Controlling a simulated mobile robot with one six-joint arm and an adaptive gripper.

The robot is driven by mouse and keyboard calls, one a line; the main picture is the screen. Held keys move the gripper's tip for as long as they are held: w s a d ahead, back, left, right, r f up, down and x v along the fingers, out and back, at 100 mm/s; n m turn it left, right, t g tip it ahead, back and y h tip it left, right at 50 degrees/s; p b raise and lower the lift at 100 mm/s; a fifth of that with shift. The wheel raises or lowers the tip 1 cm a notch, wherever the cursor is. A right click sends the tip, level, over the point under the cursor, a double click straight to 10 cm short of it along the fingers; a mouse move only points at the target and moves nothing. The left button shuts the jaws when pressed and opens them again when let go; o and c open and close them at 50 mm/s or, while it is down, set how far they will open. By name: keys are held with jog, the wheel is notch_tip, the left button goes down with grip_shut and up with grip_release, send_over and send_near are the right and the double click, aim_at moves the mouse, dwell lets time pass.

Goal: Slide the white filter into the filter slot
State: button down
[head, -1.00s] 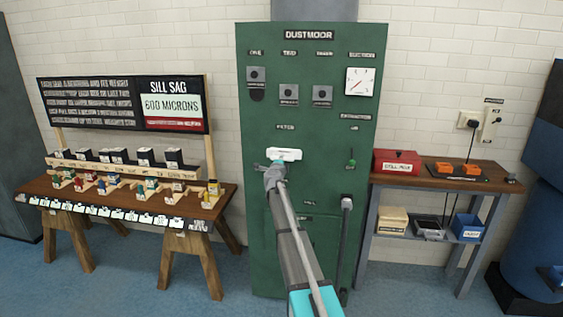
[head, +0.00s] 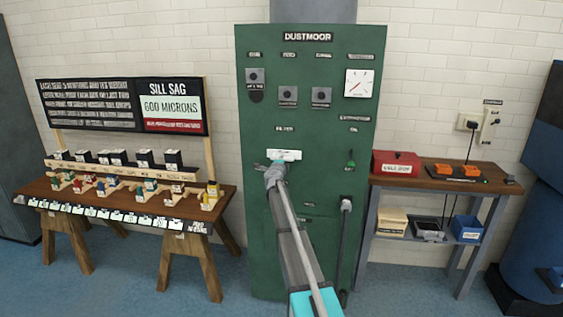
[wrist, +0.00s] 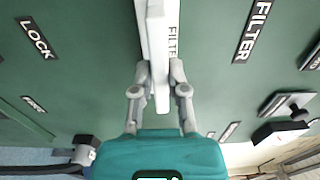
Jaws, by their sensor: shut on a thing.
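The white filter (head: 291,155) is at the front of the green Dustmoor cabinet, just below the FILTER label (head: 285,129). In the wrist view the filter (wrist: 155,42) is a white bar with a label on its edge, running from between my fingers to the cabinet face. My gripper (wrist: 160,93) is shut on its near end; in the head view my gripper (head: 275,167) is just below and left of the filter. The filter slot is hidden behind the filter, and I cannot tell how deep the filter sits.
The green cabinet (head: 265,220) carries knobs, a dial (head: 359,83), a green-tipped lever (head: 351,159) and a grey handle (head: 346,204) right of my arm. A wooden display table (head: 120,205) stands left, a side bench (head: 440,178) right. Blue floor lies open in front.

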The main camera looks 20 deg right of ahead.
jog(key=shift+w+d, duration=0.35)
jog(key=shift+w, duration=0.15)
jog(key=c, duration=0.6)
grip_release()
jog(key=shift+s, duration=0.1)
jog(key=v, duration=0.7)
jog(key=shift+s+a, duration=0.1)
jog(key=shift+a, duration=0.05)
dwell(1.0)
